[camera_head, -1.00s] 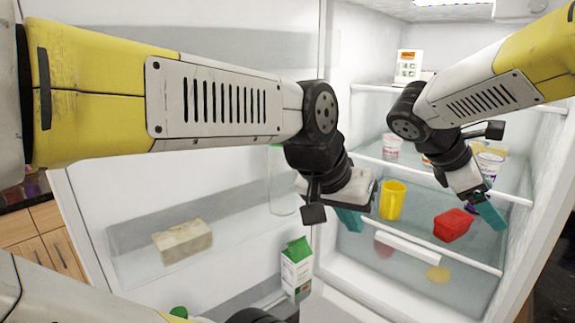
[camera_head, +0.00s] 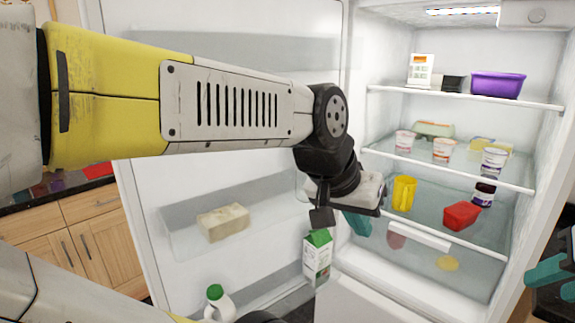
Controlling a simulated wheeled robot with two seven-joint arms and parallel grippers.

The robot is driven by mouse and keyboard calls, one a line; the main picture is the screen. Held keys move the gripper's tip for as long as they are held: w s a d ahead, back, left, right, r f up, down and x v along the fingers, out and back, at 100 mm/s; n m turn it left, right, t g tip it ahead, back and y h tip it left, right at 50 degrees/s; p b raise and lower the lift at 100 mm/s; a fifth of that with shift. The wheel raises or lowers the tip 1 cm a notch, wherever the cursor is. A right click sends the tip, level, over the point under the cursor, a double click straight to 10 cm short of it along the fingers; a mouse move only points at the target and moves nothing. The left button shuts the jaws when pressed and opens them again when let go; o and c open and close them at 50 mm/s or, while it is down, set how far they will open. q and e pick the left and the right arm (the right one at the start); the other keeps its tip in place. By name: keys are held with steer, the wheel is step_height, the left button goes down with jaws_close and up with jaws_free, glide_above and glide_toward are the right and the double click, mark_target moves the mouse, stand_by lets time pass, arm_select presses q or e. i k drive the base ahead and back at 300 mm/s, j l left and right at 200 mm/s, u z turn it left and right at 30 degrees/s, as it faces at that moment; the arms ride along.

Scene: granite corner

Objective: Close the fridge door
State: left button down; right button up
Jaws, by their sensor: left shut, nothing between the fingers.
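The white fridge door (camera_head: 150,182) stands wide open on the left, its inner shelves facing me. The fridge body (camera_head: 548,130) is open on the right, with its lit shelves in view. My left gripper (camera_head: 358,224) is shut and empty, in front of the opening near the hinge side of the door. My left arm crosses in front of the door and hides part of it. My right gripper (camera_head: 552,276) is at the lower right edge, beside the fridge's right side and partly cut off. Whether its teal fingers are apart is unclear.
The door holds a pale block (camera_head: 223,222), a milk carton (camera_head: 317,258) and a green-capped bottle (camera_head: 217,302). Inside are a purple bowl (camera_head: 497,85), yellow mug (camera_head: 404,193), red container (camera_head: 461,216) and several cups. Wooden cabinets (camera_head: 85,245) stand behind the door at left.

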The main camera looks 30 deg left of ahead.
mark_target(304, 41)
steer(key=k+j+z, duration=0.25)
steer(key=k+j, duration=0.2)
steer(key=k, duration=0.25)
steer(key=k+j+z, duration=0.15)
steer(key=k, duration=0.2)
steer(key=k+j+z, duration=0.15)
steer(key=j, duration=0.35)
steer(key=k+j+z, duration=0.15)
steer(key=j, duration=0.3)
steer(key=k+j+z, duration=0.15)
steer(key=k+j, duration=0.15)
steer(key=j, duration=0.15)
steer(key=k+j+z, duration=0.15)
steer(key=j, duration=0.25)
steer(key=j+z, duration=0.1)
steer(key=j, duration=0.65)
steer(key=j+z, duration=0.15)
steer(key=j, duration=0.65)
steer(key=k+j+z, duration=0.1)
steer(key=j, duration=0.65)
steer(key=k+u, duration=0.1)
steer(key=u, duration=0.25)
